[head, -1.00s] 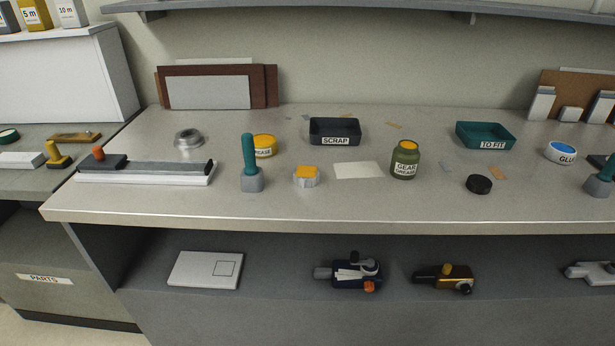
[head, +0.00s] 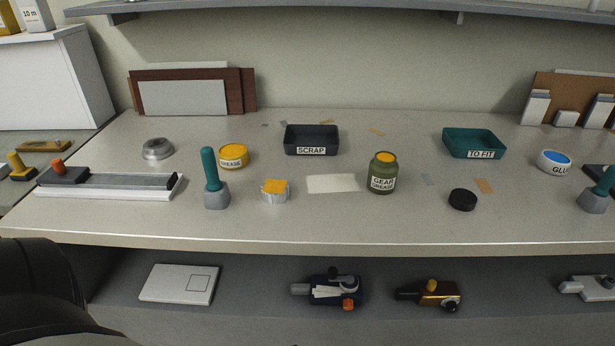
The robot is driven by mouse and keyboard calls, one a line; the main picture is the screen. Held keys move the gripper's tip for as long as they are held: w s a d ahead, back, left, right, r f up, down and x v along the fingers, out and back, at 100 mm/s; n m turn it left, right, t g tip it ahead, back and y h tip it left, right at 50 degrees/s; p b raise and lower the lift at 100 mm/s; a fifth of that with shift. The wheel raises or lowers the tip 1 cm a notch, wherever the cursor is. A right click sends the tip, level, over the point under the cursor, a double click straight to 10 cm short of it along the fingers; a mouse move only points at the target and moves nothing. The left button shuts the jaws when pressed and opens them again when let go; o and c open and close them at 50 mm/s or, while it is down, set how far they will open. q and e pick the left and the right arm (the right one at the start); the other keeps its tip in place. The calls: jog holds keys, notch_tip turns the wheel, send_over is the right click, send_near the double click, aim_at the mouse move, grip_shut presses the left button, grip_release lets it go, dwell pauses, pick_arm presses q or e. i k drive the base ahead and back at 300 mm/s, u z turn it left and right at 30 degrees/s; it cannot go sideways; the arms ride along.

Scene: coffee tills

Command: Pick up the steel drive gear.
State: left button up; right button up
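No part is labelled as the steel drive gear. A small silver piece (head: 275,196) with ridged-looking sides and a yellow-orange top sits on the bench, right of a teal-handled grey tool. A round, low silver metal piece (head: 157,149) lies at the back left of the bench. I cannot tell for sure which of them is a gear. Neither gripper is in view.
Around them stand a grease tin (head: 233,157), a teal-handled tool (head: 211,176), a gear grease jar (head: 383,174), a black scrap tray (head: 311,140), a teal to-fit tray (head: 474,143), a black lid (head: 463,199) and a glue pot (head: 556,162). The bench's front strip is mostly clear.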

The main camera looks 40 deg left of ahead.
aim_at(273, 190)
jog(key=u, duration=1.65)
